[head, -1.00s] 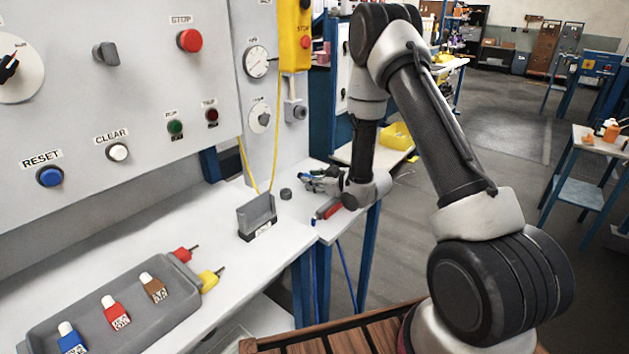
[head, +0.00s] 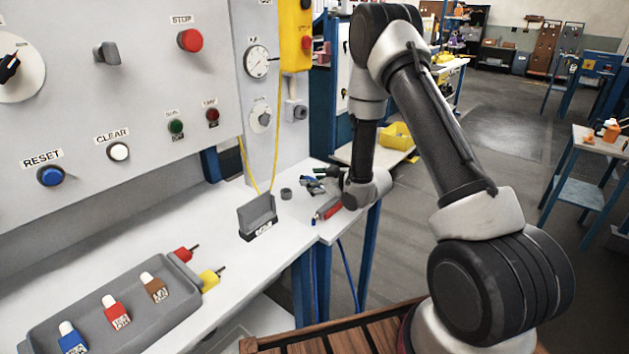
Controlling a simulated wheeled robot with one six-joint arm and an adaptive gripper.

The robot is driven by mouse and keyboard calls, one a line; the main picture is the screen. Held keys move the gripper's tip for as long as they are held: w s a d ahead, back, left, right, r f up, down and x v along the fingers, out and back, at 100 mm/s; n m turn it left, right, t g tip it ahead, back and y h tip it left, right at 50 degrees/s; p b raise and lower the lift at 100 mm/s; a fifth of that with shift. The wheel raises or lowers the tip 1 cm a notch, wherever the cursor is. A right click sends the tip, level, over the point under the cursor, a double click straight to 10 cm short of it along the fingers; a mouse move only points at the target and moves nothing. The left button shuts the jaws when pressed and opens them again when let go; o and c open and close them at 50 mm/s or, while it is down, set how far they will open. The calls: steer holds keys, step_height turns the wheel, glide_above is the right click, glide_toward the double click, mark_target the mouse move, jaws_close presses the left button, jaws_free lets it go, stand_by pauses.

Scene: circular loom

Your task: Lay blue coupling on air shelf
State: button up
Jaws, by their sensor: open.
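My gripper (head: 316,183) is small and far off in the head view. It is low over the white air shelf (head: 292,208), below the gauge panel, and points left. Its jaws are open. Small blue and green bits show at the fingers. I cannot tell which of them is the blue coupling, or whether it touches the shelf, because the view is small and my wrist covers part of it.
A red cylinder (head: 329,208) lies near the shelf's front edge, just below my gripper. A dark round piece (head: 286,194) and a grey upright holder (head: 257,216) stand to the left. A grey tray (head: 110,318) holds several coloured tags. Yellow tubes hang behind.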

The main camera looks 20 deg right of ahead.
steer(key=shift+s+f+g, duration=0.15)
steer(key=shift+s+f, duration=0.1)
steer(key=shift+f, duration=0.25)
steer(key=shift+s+f+g, duration=0.15)
steer(key=shift+s+f, duration=0.1)
steer(key=shift+f, duration=0.2)
steer(key=v, duration=0.4)
steer(key=r+v, duration=0.1)
steer(key=v, duration=0.1)
steer(key=shift+w+d+r, duration=0.1)
steer(key=shift+d+r, duration=0.1)
steer(key=shift+d, duration=0.05)
steer(key=shift+s+d+r, duration=0.25)
steer(key=shift+s+r, duration=0.2)
steer(key=shift+s, duration=0.05)
steer(key=shift+w+r, duration=0.1)
